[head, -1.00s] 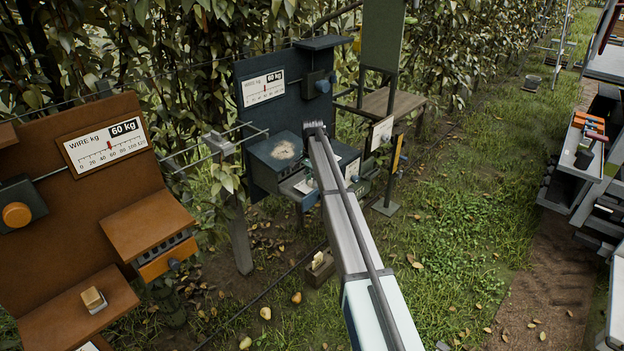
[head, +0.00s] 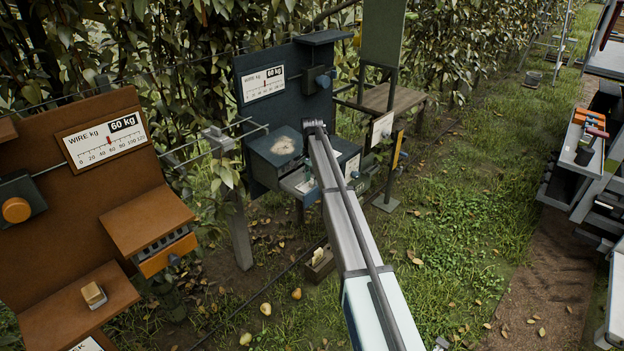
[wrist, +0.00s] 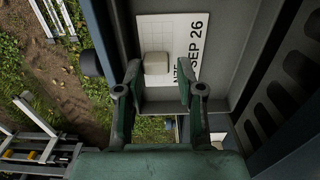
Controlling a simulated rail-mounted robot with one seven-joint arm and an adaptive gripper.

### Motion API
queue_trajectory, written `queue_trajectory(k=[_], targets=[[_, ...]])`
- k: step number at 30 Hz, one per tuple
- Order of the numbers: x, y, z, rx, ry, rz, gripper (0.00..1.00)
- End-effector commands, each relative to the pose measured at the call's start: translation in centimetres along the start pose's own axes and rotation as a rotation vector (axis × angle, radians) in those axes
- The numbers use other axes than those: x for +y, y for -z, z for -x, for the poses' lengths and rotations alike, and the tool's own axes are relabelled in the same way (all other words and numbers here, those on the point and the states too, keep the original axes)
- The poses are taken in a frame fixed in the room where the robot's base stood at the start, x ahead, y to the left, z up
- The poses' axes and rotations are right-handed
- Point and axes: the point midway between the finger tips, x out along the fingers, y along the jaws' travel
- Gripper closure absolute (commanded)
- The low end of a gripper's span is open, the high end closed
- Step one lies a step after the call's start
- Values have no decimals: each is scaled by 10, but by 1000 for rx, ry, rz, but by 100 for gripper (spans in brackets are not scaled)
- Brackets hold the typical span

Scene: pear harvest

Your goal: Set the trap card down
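The trap card (wrist: 177,30) is white, with black print that includes "SEP 26". It lies flat in a grey tray (wrist: 227,20) in the wrist view, with a pale block (wrist: 156,63) on it near one edge. My gripper (wrist: 158,82) is open, its two green fingertips on either side of the block with gaps visible at both sides. Whether the fingers touch the card cannot be told. In the head view my gripper is at the dark blue station (head: 250,90), mostly hidden by my arm, and the card cannot be made out surely.
An orange-brown station (head: 75,190) with a similar pale block (head: 93,294) on its shelf stands at the left. A wooden table (head: 395,99) and a post-mounted panel (head: 383,35) are behind. Pears (head: 265,309) lie on the grass. Slotted metal is right of my gripper in the wrist view.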

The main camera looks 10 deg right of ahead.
Motion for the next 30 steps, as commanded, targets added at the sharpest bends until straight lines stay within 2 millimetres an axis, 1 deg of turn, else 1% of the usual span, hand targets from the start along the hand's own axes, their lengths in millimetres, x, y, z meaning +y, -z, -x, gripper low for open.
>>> queue_trajectory(k=[8,14,17,24,30], targets=[[0,0,3,0,0,0,63],[-1,1,20,2,2,0,63],[-1,1,38,2,2,0,63],[-1,1,87,2,2,0,63],[-1,1,118,1,2,0,63]])
